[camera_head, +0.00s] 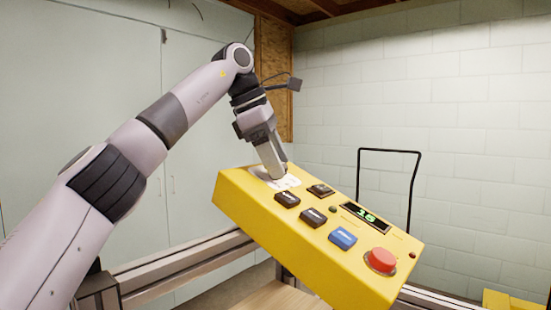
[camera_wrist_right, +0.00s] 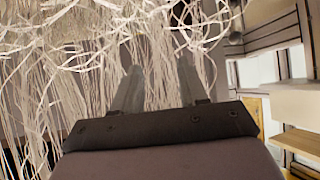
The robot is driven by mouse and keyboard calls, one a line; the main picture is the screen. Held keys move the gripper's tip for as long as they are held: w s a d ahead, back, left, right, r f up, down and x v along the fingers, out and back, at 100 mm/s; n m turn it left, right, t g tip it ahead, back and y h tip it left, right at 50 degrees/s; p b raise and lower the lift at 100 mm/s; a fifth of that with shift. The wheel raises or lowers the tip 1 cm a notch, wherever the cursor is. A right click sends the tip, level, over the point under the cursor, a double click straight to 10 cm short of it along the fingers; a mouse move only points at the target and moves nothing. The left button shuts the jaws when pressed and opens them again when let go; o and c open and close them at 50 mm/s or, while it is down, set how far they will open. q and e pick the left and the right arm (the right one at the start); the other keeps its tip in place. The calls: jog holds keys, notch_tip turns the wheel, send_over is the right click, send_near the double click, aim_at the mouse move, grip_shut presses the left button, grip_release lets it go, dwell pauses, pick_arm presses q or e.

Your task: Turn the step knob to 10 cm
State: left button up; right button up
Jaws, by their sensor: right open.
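The yellow control box (camera_head: 260,212) is tilted in the middle of the head view. Its small display (camera_head: 365,216) shows green digits that look like 10. My left gripper (camera_head: 277,172) points down at the box's upper left corner, over a white dial plate (camera_head: 285,183). The step knob is hidden by the fingers there, and I cannot tell whether they are closed on it. In the right wrist view my right gripper (camera_wrist_right: 158,85) is open, its two fingers apart among pale hanging threads (camera_wrist_right: 75,60).
The box also carries a red round button (camera_head: 381,261), a blue button (camera_head: 342,238) and several dark buttons. A thin black frame (camera_head: 389,151) stands behind it. Grey metal rails (camera_head: 185,264) run below. A pale block wall is behind.

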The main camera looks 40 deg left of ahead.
pick_arm(q)
jog(key=c, duration=0.9)
jog(key=shift+m+g, duration=0.4)
jog(key=shift+m, duration=0.3)
jog(key=o, duration=1)
jog(key=shift+o, duration=0.2)
jog(key=shift+n+t, duration=0.4)
jog(key=shift+n, duration=0.2)
